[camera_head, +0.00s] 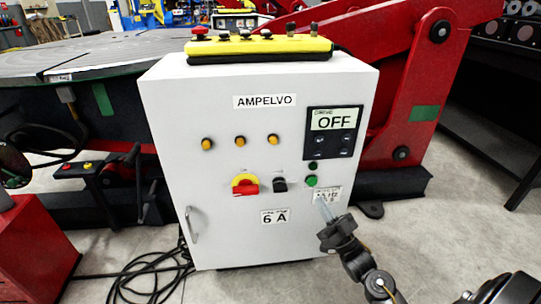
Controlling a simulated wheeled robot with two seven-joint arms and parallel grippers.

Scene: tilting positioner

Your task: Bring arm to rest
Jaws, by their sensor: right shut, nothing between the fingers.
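My right gripper (325,209) comes in from the lower right, on a dark arm. Its thin, pale fingers are shut and empty. They appear in front of the lower right of the white control cabinet (220,185), over the edge of a small label. Whether they touch the cabinet front cannot be told. The cabinet carries a display (333,121) reading OFF, a red-and-yellow rotary switch (245,186), a black selector (280,184) and a green button (312,181). My left gripper is not in view.
A yellow pendant (258,46) with a red button and several knobs lies on the cabinet top. The red positioner frame (415,85) stands behind at right, the round grey table (85,57) at left. Black cables (150,277) lie on the floor at lower left.

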